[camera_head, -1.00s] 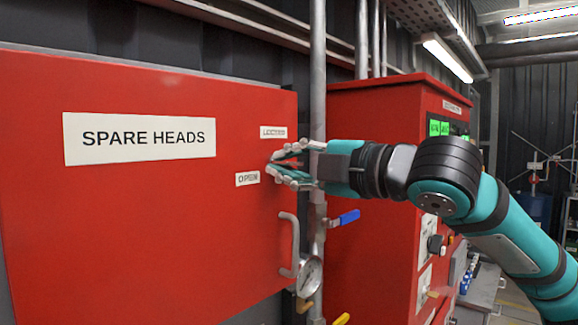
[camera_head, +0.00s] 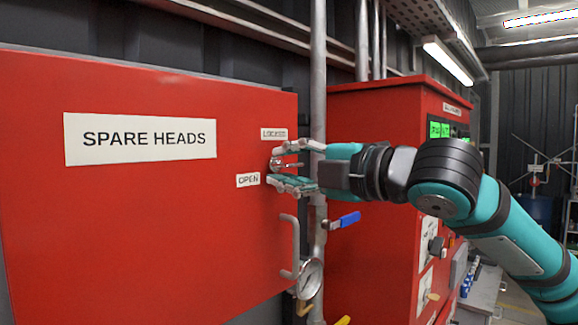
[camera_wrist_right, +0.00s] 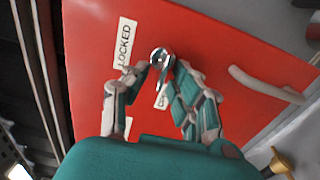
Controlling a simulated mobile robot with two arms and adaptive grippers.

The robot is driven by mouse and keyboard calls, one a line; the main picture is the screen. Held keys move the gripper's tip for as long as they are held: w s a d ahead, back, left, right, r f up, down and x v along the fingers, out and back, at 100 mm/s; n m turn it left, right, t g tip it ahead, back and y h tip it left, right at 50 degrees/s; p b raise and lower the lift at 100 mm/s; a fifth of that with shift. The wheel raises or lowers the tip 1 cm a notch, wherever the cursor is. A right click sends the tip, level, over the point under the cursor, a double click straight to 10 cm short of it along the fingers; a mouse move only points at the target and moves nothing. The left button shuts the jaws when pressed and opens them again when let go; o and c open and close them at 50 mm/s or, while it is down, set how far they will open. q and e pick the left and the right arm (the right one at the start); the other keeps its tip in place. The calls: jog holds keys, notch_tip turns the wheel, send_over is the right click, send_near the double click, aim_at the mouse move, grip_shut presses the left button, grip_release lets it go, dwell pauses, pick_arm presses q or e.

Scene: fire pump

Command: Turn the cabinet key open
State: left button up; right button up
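The red cabinet (camera_head: 120,220) has a flat front door marked SPARE HEADS. A small metallic key (camera_head: 278,163) sits in its lock near the door's right edge, between a LOCKED label (camera_head: 273,134) above and an OPEN label (camera_head: 248,180) to the lower left. My right gripper (camera_head: 274,168) is open, with one finger above the key and one below. In the right wrist view the shiny key (camera_wrist_right: 162,57) shows between the spread fingertips (camera_wrist_right: 161,68), and the fingers partly cover the OPEN label. Whether a fingertip touches the key cannot be told. My left gripper is out of view.
A curved door handle (camera_head: 290,246) projects below the key. A grey vertical pipe (camera_head: 318,80), a pressure gauge (camera_head: 310,276) and a blue valve lever (camera_head: 349,218) are close on the right. A second red cabinet (camera_head: 370,120) stands behind my right arm.

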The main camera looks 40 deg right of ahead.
jog(key=shift+s, duration=0.5)
jog(key=s+d, duration=0.1)
jog(key=s, duration=1)
